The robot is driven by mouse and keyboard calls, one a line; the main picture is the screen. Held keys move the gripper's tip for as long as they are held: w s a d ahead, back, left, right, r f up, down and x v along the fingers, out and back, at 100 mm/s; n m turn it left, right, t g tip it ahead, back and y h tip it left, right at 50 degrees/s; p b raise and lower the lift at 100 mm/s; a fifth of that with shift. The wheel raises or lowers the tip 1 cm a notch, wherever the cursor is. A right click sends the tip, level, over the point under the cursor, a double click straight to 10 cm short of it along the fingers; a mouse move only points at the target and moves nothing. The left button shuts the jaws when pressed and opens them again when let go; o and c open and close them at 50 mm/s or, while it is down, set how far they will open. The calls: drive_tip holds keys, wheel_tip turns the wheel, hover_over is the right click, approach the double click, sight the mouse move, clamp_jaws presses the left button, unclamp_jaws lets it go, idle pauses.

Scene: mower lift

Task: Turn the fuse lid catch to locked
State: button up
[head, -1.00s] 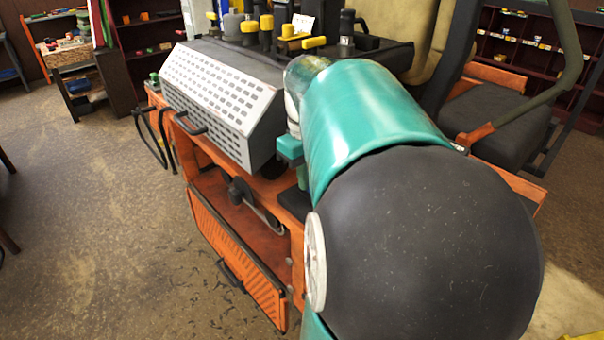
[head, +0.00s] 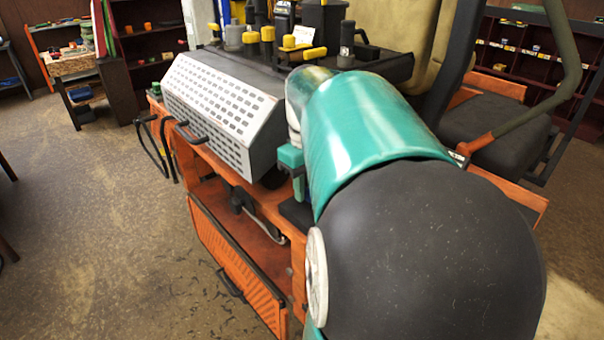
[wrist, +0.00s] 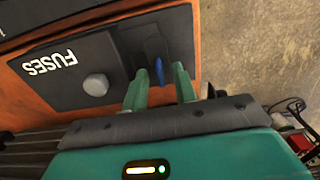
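In the wrist view a dark fuse lid (wrist: 70,75) with white FUSES lettering lies on an orange panel. A round grey knob (wrist: 95,85) sits on the lid. A blue catch (wrist: 159,70) stands near the lid's right end, seen nearly edge-on against a dark mount. My gripper (wrist: 160,84) is open, with one green finger on each side of the catch. Gaps show between the catch and both fingers; I cannot tell how deep the fingers reach. In the head view my arm hides the catch and most of the gripper.
The orange machine carries a perforated grey guard (head: 222,105) and several yellow-topped levers (head: 267,34). An orange slotted panel (head: 235,265) hangs open low at its front. Cables (wrist: 290,108) show at the right in the wrist view. The floor at left is mostly clear.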

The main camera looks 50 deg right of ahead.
wheel_tip(320, 180, up, 14)
idle(0.5)
drive_tip(key=shift+f, duration=0.15)
